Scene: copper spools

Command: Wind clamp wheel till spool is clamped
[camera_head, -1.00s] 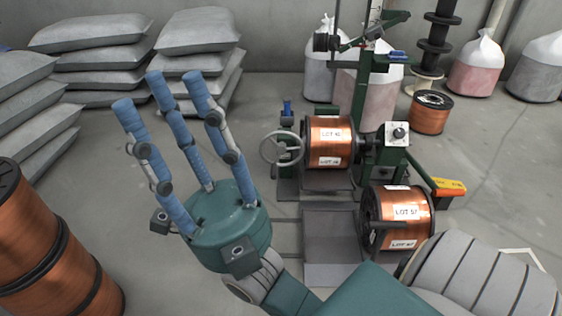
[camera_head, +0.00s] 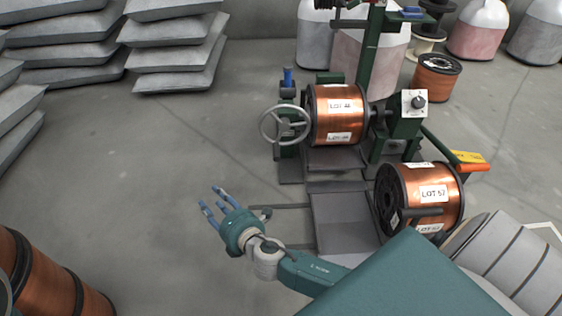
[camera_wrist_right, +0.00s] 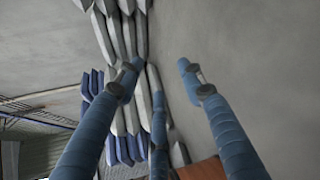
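The grey clamp wheel (camera_head: 285,124) is a spoked handwheel on the left side of the green winding stand. The copper spool (camera_head: 337,114), with white lot labels, sits in the stand just right of the wheel. My right gripper (camera_head: 212,202) is below and left of the wheel, well apart from it. Its blue fingers point up and left and are spread with nothing between them. In the right wrist view the fingers (camera_wrist_right: 160,85) are also apart and empty, with grey sacks beyond them. My left gripper is not in view.
Another copper spool (camera_head: 425,198) sits in front of the stand at the right, by a dark grey ramp plate (camera_head: 342,222). More copper spools (camera_head: 40,280) stand at the lower left. Sacks (camera_head: 180,50) are stacked at the back left. The floor left of the wheel is clear.

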